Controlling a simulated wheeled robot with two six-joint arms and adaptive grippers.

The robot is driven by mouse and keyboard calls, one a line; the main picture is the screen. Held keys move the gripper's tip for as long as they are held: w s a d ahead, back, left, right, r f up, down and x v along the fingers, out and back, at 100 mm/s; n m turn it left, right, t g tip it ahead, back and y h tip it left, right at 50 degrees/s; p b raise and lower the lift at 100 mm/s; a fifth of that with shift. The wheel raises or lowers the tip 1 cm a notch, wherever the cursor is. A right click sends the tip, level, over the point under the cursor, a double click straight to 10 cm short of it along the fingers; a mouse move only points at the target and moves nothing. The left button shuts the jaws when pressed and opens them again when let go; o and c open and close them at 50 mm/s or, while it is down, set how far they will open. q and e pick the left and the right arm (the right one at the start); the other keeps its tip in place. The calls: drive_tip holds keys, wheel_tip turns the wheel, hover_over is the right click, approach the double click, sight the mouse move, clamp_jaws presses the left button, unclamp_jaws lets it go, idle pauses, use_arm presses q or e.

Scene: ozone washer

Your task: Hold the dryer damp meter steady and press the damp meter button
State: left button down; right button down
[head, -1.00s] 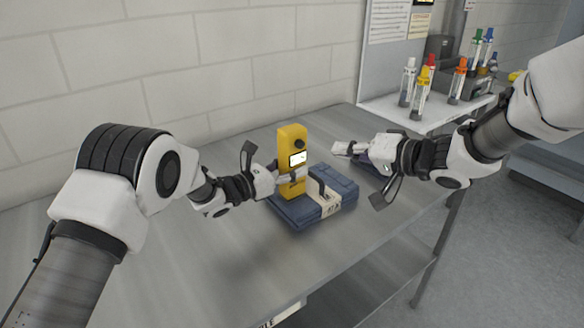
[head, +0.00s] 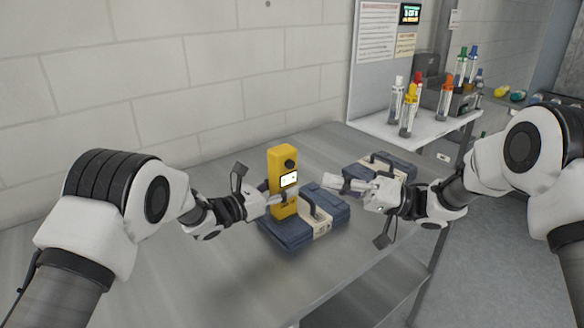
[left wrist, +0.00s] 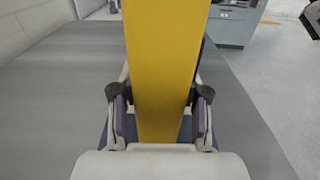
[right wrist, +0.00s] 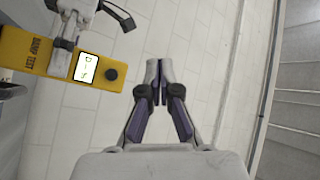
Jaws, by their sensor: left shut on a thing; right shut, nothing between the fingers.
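The yellow damp meter (head: 283,165) stands upright above the blue case (head: 290,235) on the steel table. It has a lit white screen and a round black knob or button near its top. My left gripper (head: 272,199) is shut on the meter's middle; the left wrist view shows the yellow body (left wrist: 165,70) between its fingers. My right gripper (head: 335,183) is shut and empty, to the right of the meter and apart from it. In the right wrist view the meter (right wrist: 40,52) lies left of the closed fingertips (right wrist: 158,65), with its black button (right wrist: 111,74) facing the camera side.
A second blue case (head: 385,165) lies behind my right gripper. A white shelf (head: 420,133) at the back right holds several tubes with coloured caps (head: 410,105). The table's left part is clear. A wall is behind; the table's right edge drops to the floor.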

sight(290, 165)
use_arm(q)
drive_tip(key=shift+s+f, duration=0.1)
drive_tip(key=shift+s+a, duration=0.1)
drive_tip(key=shift+s, duration=0.1)
use_arm(e)
drive_tip(key=shift+s+f+m, duration=0.2)
drive_tip(key=shift+f+m, duration=0.2)
drive_tip(key=shift+f, duration=0.7)
use_arm(q)
drive_tip(key=shift+w, duration=0.1)
use_arm(e)
drive_tip(key=shift+w, duration=0.1)
drive_tip(key=w+a, duration=0.5)
drive_tip(key=w, duration=0.2)
drive_tip(key=shift+a, duration=0.1)
drive_tip(key=shift+w+a, duration=0.25)
drive_tip(key=shift+w, duration=0.1)
